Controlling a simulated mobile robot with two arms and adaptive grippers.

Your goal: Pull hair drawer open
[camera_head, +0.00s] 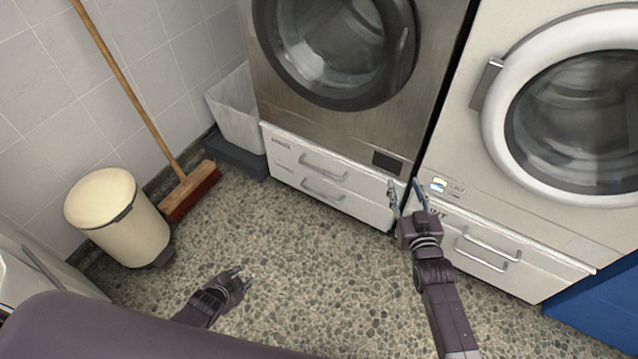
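Two stacked drawers with bar handles sit in the white base under the grey machine: an upper drawer (292,160) and a lower drawer (350,204). Their labels are too small to read, so I cannot tell which is the hair drawer. Both look closed. My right gripper (405,185) is open and empty, fingers pointing up, in front of the gap between the two machines' bases. It is right of the left base's handles and hides part of a label ending in "NT" on the right base. My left gripper (244,274) is open and empty above the floor, lower left.
The right machine's base (540,282) has two more bar handles (490,247). A cream bin (118,218), a broom (192,190) and a pale basket (238,112) stand at the left. A blue object (605,308) is at lower right. The pebbled floor (300,255) before the drawers is clear.

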